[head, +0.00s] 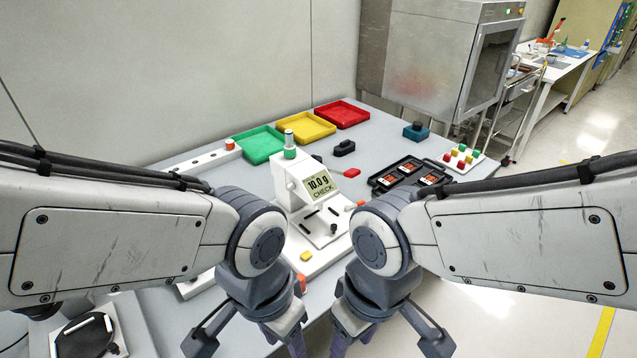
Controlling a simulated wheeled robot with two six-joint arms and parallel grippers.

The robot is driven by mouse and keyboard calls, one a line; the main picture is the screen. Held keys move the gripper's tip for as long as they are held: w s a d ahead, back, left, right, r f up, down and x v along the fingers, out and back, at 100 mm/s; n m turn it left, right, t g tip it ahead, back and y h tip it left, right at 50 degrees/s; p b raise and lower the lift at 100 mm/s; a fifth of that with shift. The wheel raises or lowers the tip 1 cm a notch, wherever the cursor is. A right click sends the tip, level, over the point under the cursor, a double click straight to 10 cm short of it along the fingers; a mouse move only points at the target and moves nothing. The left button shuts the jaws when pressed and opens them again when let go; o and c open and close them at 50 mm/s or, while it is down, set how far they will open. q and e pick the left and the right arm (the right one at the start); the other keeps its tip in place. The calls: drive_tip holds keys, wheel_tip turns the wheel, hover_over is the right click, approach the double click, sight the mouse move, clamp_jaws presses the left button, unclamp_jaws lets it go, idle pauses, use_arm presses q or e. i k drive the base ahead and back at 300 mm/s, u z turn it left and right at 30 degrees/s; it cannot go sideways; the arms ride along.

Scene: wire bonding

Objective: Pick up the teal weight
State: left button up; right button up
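A teal-green cylinder with a silver knob, which looks like the teal weight (290,153), stands upright on top of the white tester (285,187). The tester's screen reads "10.0 g CHECK". A dark blue-teal block with a black knob (415,132) sits farther back on the right of the table. My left gripper (248,346) and my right gripper (388,346) are at the bottom of the view, nearer than the tester and apart from both objects. Their fingers are spread with nothing seen between them. The lowest parts of both grippers are cut off by the frame edge.
Green (258,144), yellow (305,127) and red (342,113) trays line the back. A black tray (400,176) and a white block with coloured pegs (463,157) lie right. A black clamp-like object (344,148) and red piece (352,173) lie behind the tester.

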sight(289, 134)
drive_tip(key=z, duration=1.45)
drive_tip(key=i, duration=1.35)
drive_tip(key=u, duration=3.25)
